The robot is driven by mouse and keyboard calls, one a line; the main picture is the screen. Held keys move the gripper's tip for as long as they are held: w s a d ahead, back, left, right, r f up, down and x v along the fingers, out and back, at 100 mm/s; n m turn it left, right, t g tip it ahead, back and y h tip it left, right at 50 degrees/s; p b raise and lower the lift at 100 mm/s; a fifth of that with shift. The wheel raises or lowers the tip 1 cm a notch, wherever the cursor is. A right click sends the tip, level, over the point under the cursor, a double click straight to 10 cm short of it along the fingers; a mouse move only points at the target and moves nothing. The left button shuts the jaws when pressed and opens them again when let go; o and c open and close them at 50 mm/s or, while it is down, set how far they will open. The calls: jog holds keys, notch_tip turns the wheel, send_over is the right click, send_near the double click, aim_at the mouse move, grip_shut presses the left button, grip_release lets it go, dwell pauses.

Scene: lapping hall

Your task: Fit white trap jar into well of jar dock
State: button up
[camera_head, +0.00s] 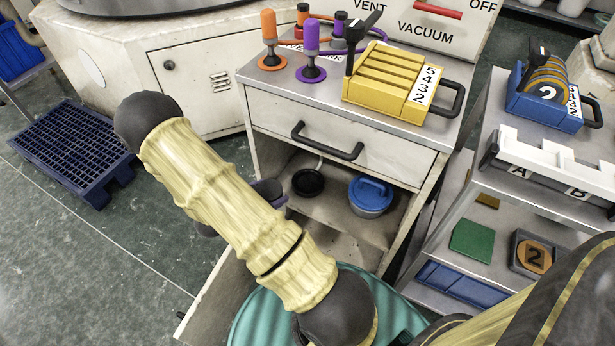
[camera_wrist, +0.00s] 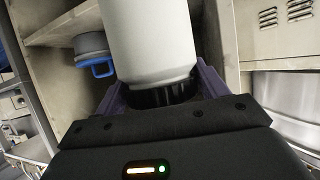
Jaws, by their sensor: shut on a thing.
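The white trap jar (camera_wrist: 150,45) is in the wrist view, between the purple fingers of my gripper (camera_wrist: 162,88). The gripper is shut on it near one end; the other end runs out of the picture top. In the head view my gripper (camera_head: 268,192) shows only in part behind my arm, in front of the open cabinet, and the jar is hidden there. A black round dish (camera_head: 308,182) with a pale tube above it is on the cabinet's inner shelf; it looks like the jar dock. I cannot make out its well. The jar appears apart from it.
A grey pot with a blue lid (camera_head: 371,193) stands right of the dish; it also shows in the wrist view (camera_wrist: 92,52). The drawer (camera_head: 342,150) above is shut. An open cabinet door (camera_head: 222,298) stands at the lower left. A shelved cart (camera_head: 462,208) stands at the right.

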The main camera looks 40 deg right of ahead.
jog(key=w+d+b, duration=0.3)
jog(key=d, duration=1.2)
jog(key=shift+d, duration=0.4)
jog(key=shift+d, duration=0.1)
jog(key=f+b, duration=0.1)
jog(key=d+f+b, duration=0.1)
jog(key=f, duration=0.1)
jog(key=shift+w+f, duration=0.15)
jog(key=shift+f, duration=0.1)
jog(key=o, duration=1.4)
jog(key=shift+f, duration=0.1)
